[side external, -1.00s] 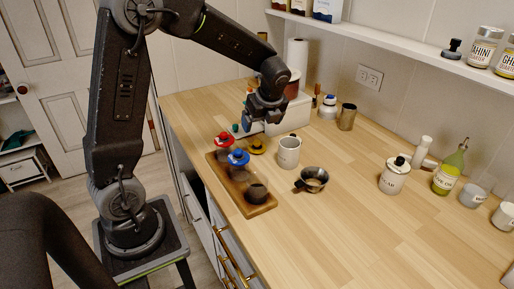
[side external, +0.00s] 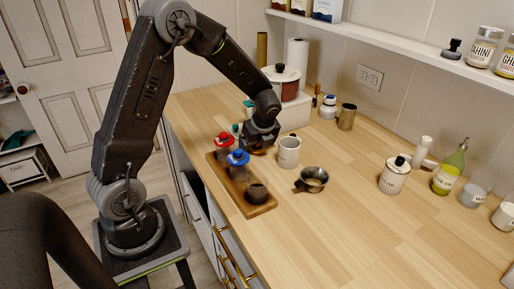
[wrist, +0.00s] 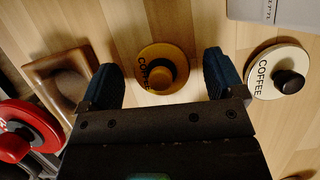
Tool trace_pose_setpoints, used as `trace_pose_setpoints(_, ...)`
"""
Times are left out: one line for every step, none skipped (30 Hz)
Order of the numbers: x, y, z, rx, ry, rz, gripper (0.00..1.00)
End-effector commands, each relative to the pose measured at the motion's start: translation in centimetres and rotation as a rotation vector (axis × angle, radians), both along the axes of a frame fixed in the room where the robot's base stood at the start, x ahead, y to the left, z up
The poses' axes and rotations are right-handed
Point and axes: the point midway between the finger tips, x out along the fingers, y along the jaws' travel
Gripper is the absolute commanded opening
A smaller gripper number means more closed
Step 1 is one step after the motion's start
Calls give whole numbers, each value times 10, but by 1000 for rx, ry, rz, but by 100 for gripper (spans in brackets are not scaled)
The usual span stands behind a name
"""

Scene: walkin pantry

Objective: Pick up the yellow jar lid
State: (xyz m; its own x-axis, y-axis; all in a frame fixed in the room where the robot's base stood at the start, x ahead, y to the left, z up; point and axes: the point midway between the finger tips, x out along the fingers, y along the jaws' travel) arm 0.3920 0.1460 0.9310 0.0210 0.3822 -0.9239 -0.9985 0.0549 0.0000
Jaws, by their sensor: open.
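The yellow jar lid (wrist: 176,56) lies flat on the wooden counter in the wrist view, marked COFFEE, with a dark round knob (wrist: 160,74) on top. My gripper (wrist: 165,80) is open, with one dark finger on each side of the lid and a gap to it on both sides. In the side external view my gripper (side external: 257,148) is low over the counter and hides the lid.
A wooden tray (side external: 262,210) with jars under a red lid (side external: 224,139) and a blue lid (side external: 238,157) stands close by. A cream COFFEE lid (wrist: 262,84) lies to the right in the wrist view.

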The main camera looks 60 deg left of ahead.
Motion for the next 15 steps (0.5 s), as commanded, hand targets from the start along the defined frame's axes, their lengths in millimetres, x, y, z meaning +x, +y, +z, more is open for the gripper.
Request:
trace_pose_setpoints(0, 0, 0, 0, 0, 0, 88)
trace_pose_setpoints(0, 0, 0, 0, 0, 0, 87)
trace_pose_setpoints(0, 0, 0, 0, 0, 0, 83)
trace_pose_setpoints(0, 0, 0, 0, 0, 0, 80)
trace_pose_setpoints(0, 0, 0, 0, 0, 0, 78)
trace_pose_setpoints(0, 0, 0, 0, 0, 0, 74)
trace_pose_setpoints(0, 0, 1, 0, 0, 0, 71)
trace_pose_setpoints(0, 0, 1, 0, 0, 0, 68)
trace_pose_setpoints(0, 0, 1, 0, 0, 0, 64)
trace_pose_setpoints(0, 0, 1, 0, 0, 0, 61)
trace_pose_setpoints(0, 0, 1, 0, 0, 0, 58)
trace_pose_setpoints(0, 0, 1, 0, 0, 0, 55)
trace_pose_setpoints(0, 0, 1, 0, 0, 0, 52)
trace_pose_setpoints(0, 0, 0, 0, 0, 0, 49)
trace_pose_setpoints(0, 0, 1, 0, 0, 0, 45)
